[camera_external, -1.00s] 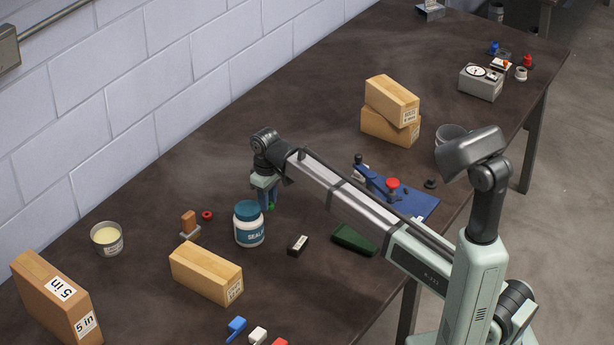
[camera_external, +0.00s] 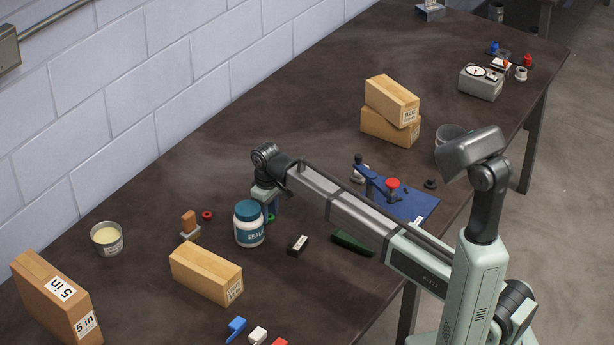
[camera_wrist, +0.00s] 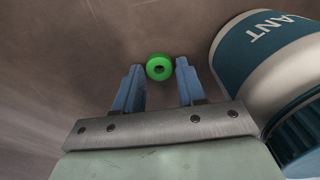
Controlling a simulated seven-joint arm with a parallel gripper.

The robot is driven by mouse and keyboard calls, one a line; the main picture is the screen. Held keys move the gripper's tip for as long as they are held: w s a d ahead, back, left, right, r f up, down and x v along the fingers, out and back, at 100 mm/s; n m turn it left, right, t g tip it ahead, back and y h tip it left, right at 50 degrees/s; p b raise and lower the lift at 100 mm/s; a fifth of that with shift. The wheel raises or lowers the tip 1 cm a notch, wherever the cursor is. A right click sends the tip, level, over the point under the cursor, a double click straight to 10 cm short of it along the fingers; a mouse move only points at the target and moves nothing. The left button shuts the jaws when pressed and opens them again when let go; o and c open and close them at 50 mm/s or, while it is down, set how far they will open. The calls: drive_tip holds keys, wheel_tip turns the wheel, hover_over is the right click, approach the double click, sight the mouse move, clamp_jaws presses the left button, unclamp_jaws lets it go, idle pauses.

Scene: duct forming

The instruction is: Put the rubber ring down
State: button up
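The rubber ring is a small green ring (camera_external: 271,217), low between my fingertips in the external view. In the wrist view the green ring (camera_wrist: 160,67) sits between the tips of my two blue fingers, its sides against them. My gripper (camera_external: 269,212) points down just behind and right of the white sealant jar with a teal lid (camera_external: 249,226). The gripper (camera_wrist: 160,70) is shut on the ring at its fingertips. The ring is very low over the dark table (camera_external: 300,130); I cannot tell whether it touches it.
The jar (camera_wrist: 268,55) is close at the gripper's right in the wrist view. A red ring (camera_external: 207,215) and an orange block (camera_external: 188,222) lie to the left. The table behind the gripper is clear.

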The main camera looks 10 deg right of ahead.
drive_tip(key=shift+o, duration=1.3)
wheel_tip(320, 180, up, 12)
drive_tip(key=shift+r, duration=0.15)
